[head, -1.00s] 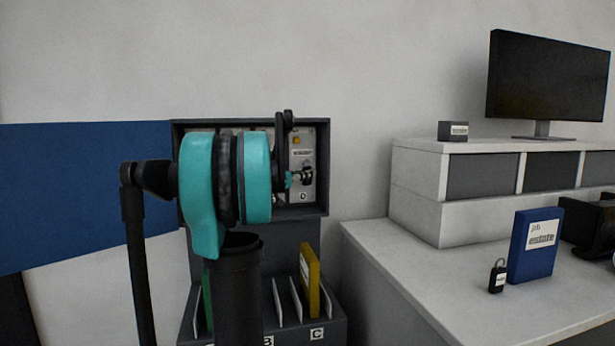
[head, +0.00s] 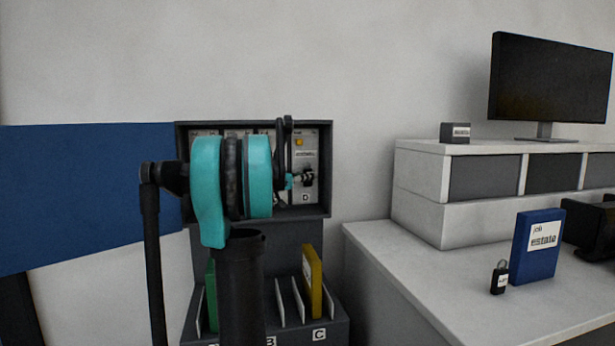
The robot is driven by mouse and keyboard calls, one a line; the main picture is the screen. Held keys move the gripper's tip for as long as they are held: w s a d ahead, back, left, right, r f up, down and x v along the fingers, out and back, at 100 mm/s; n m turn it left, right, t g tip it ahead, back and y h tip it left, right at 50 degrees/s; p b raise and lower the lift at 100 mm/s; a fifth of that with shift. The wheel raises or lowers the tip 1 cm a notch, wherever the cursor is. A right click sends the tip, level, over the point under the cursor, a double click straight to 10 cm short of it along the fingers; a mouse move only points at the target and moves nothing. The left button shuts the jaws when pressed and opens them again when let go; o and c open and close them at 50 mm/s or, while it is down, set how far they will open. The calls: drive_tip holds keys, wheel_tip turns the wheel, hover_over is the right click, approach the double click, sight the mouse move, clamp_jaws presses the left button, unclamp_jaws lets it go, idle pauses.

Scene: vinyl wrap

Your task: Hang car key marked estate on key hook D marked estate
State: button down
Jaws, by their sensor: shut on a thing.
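The open key cabinet (head: 325,170) is on the wall, behind my arm. Its panel D (head: 305,198) shows at the right, with a yellow square and a small label too blurred to read. My gripper (head: 307,178) is in front of this panel, partly hidden by my arm's teal joint. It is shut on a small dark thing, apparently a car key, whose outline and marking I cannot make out. Hook D itself is hidden, so contact cannot be told. Another black car key (head: 499,280) with a white unreadable label stands on the desk.
A blue job folder (head: 537,245) marked estate stands behind the desk key. Below the cabinet, a slotted rack (head: 335,325) holds a yellow folder (head: 313,280) and a green one (head: 211,297). The white desk (head: 400,270) and monitor (head: 550,85) are right.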

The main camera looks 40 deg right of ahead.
drive_tip(key=shift+w+f, duration=0.15)
drive_tip(key=shift+w, duration=0.25)
drive_tip(key=c, duration=1.4)
unclamp_jaws()
drive_tip(key=shift+w+d+f, duration=0.1)
drive_tip(key=shift+d+f, duration=0.05)
drive_tip(key=shift+d, duration=0.05)
drive_tip(key=a, duration=0.8)
drive_tip(key=shift+s, duration=0.3)
